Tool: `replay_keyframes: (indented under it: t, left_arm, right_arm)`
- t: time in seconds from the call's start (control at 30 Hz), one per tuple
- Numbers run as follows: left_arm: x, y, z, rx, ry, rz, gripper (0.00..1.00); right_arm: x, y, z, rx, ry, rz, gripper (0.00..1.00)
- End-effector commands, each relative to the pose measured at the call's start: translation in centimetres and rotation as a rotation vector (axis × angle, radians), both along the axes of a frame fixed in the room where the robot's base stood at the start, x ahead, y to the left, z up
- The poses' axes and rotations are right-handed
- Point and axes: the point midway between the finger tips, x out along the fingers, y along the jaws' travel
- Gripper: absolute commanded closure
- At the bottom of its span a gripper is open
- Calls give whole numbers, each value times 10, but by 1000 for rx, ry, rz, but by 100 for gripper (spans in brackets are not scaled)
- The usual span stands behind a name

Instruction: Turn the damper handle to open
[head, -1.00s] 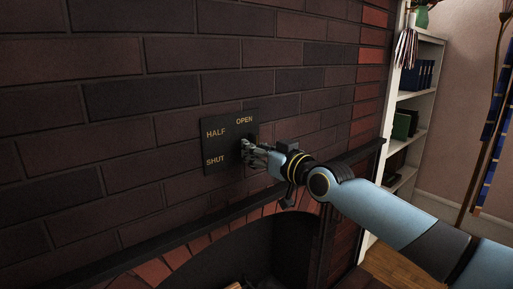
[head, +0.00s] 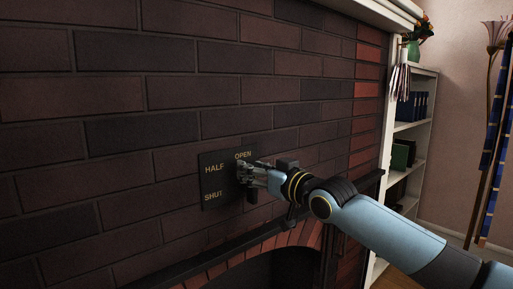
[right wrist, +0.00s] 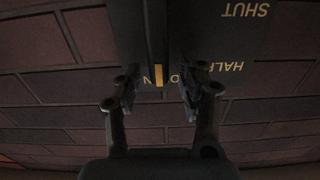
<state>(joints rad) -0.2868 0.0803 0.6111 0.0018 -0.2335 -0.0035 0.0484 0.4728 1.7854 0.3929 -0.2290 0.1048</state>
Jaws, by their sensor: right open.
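The damper plate (head: 214,185) is a dark panel on the brick wall, lettered OPEN at the top, HALF at the middle left and SHUT at the lower left. My right gripper (head: 243,170) is at the plate's right side, just below OPEN, and hides the handle in the head view. In the right wrist view, the dark handle (right wrist: 158,40) with a yellow mark near its end lies between the two open fingers (right wrist: 157,100). Its end partly covers the upside-down word OPEN. I cannot tell whether a finger touches it. My left gripper is not in view.
A brick fireplace arch (head: 262,248) with a dark ledge lies below the plate. A white bookshelf (head: 420,135) with books stands at the right, with a green vase (head: 413,50) on top. The wall left of the plate is clear.

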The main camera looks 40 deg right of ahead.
Motion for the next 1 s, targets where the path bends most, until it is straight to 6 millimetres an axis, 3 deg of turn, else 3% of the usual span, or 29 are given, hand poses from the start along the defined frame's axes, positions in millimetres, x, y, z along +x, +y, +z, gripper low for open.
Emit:
replay_keyframes:
  t: [0.1, 0.33, 1.0]
  left_arm:
    - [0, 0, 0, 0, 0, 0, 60]
    - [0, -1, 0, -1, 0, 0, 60]
    - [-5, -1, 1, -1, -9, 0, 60]
  right_arm:
    - [0, -1, 30, -4, -8, 1, 60]
    - [-1, -1, 62, -1, -7, -1, 60]
    - [-1, -1, 68, 0, -5, -2, 60]
